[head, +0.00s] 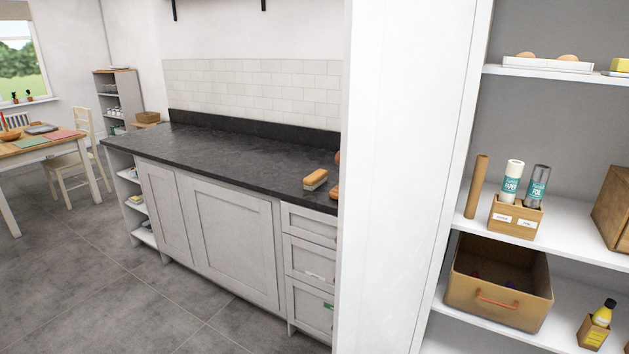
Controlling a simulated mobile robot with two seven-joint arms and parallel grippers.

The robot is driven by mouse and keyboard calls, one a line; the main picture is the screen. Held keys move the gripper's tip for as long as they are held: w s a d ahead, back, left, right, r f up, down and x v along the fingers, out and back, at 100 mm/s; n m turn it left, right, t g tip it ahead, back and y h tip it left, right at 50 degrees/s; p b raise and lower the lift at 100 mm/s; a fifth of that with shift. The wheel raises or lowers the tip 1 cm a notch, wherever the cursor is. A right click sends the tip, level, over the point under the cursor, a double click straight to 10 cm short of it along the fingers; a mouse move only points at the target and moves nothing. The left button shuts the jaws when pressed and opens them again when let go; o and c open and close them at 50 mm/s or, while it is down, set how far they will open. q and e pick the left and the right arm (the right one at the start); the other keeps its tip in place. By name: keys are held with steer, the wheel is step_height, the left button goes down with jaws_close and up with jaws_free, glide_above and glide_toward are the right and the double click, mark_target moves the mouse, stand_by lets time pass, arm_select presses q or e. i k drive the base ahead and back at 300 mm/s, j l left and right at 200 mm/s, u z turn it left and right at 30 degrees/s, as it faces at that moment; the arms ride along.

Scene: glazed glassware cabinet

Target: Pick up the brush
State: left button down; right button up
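A small block-shaped thing (315,179) with an orange-tan wooden-looking top and a paler lower part lies on the dark countertop (230,158) in the head view, close to its right visible end. It looks like a brush, but it is too small to be certain. Neither of my grippers is in view.
A white panel (395,180) hides the counter's right end and partly covers an orange-brown thing (335,192). Right of it, shelves hold a wooden caddy with rolls (515,217), a brown bin (499,291) and a yellow bottle (603,313). The counter's left and the floor are clear.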

mark_target(316, 179)
steer(key=k+j+z, duration=0.1)
steer(key=j+z, duration=0.15)
steer(key=k+j+z, duration=0.25)
steer(key=j, duration=0.15)
steer(key=i+z, duration=0.1)
steer(key=z, duration=0.4)
steer(key=i+j+z, duration=0.1)
steer(key=j+z, duration=0.6)
steer(key=z, duration=0.2)
steer(key=j+z, duration=0.2)
steer(key=j, duration=0.4)
steer(key=j+z, duration=0.25)
steer(key=j, duration=0.35)
steer(key=k+j+z, duration=0.2)
steer(key=j, duration=0.35)
steer(key=i+j, duration=0.05)
